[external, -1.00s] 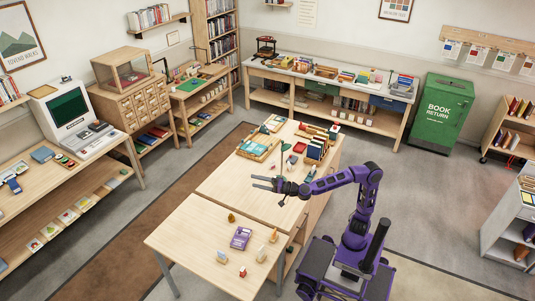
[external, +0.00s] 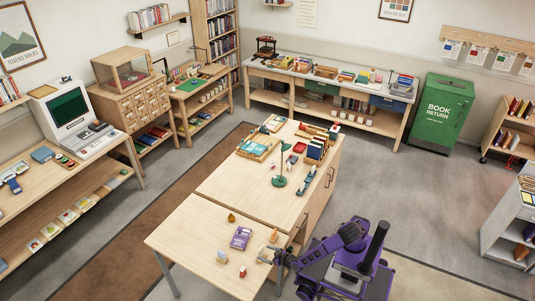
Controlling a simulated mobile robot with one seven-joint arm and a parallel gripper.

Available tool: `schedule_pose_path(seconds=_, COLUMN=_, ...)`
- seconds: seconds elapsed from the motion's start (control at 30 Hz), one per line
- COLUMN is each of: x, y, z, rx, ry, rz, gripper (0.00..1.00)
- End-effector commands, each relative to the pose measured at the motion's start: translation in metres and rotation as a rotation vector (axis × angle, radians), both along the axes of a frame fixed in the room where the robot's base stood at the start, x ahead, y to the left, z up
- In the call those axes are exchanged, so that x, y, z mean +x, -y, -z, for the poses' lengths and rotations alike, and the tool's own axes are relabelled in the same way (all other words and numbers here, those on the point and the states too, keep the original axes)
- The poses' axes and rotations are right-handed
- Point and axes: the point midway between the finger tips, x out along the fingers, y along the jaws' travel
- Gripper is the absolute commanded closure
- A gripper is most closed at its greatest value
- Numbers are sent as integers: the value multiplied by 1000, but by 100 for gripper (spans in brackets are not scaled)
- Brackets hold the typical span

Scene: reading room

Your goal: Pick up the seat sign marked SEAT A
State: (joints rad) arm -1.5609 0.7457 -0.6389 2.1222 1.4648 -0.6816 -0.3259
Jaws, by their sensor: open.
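The near wooden table (external: 190,240) holds several small items. Lettering is too small to read here, so I cannot tell which one is the SEAT A sign. A small pale upright piece (external: 222,256) stands left of the middle, and a small red-and-white piece (external: 242,271) stands near the front. A small tan piece (external: 274,235) stands near the right edge. My gripper (external: 264,257) is open, low at the table's right edge, where another small pale piece stood; the fingers now overlap that spot. I cannot tell whether they touch it.
A purple book or box (external: 241,237) and a small amber item (external: 231,217) lie on the near table. The adjoining far table (external: 235,185) carries a green lamp (external: 279,182), a tray and upright books. The near table's left part is clear.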

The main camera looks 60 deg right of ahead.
Motion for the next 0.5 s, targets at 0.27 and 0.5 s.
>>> schedule_pose_path(seconds=0.27, x=24, y=3, z=11, rx=0, ry=1, rz=0, gripper=0)
schedule_pose_path(seconds=0.5, x=50, y=15, z=30, rx=-3, ry=2, rz=1, gripper=0)
